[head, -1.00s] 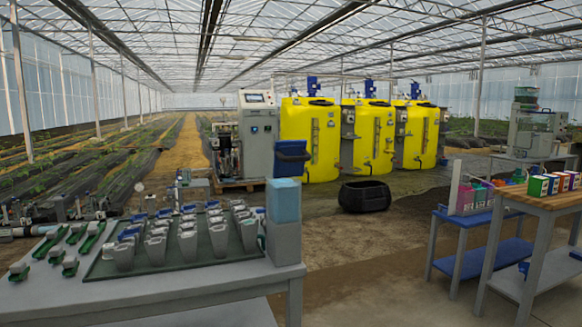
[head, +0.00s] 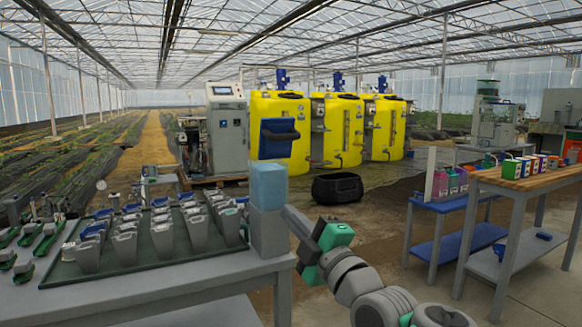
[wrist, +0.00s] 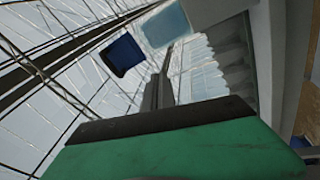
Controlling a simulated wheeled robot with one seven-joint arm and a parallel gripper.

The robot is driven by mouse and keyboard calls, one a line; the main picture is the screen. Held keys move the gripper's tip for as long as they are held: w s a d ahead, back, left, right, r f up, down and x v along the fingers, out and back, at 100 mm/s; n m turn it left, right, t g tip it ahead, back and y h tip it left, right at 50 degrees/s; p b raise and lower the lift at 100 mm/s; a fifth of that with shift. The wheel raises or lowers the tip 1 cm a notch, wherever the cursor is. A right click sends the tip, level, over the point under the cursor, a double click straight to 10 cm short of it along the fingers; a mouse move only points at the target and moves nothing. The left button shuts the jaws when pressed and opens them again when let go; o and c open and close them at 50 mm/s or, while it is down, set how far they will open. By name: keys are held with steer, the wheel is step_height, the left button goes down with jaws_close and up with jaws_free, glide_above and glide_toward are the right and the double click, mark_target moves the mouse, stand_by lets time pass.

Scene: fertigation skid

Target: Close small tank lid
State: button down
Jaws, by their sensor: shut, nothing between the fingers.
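The small tank is a light blue block (head: 268,186) on a grey base (head: 269,233) at the right end of the grey table. Its dark blue lid (head: 279,139) stands raised and tilted up above the tank, open. In the wrist view the lid (wrist: 122,55) is at upper left, with the light blue tank (wrist: 166,22) to its right. My gripper (head: 290,212) is shut and empty, just right of the tank and lower than the lid. I cannot tell if it touches the base. In the wrist view its closed fingers (wrist: 158,80) point up.
The grey table (head: 200,275) holds a dark green tray with several grey cups. A blue bench (head: 440,207) and a wood-topped table (head: 525,180) stand at right. Yellow tanks (head: 283,100) and a black tub (head: 337,187) are farther back. Bare floor lies between.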

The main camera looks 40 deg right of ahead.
steer(key=s+d+r+n+t+h, duration=0.2)
steer(key=s+r, duration=0.4)
steer(key=r, duration=0.1)
steer(key=p, duration=1)
glide_toward(287, 139)
steer(key=x, duration=0.7)
steer(key=shift+a+f, duration=0.1)
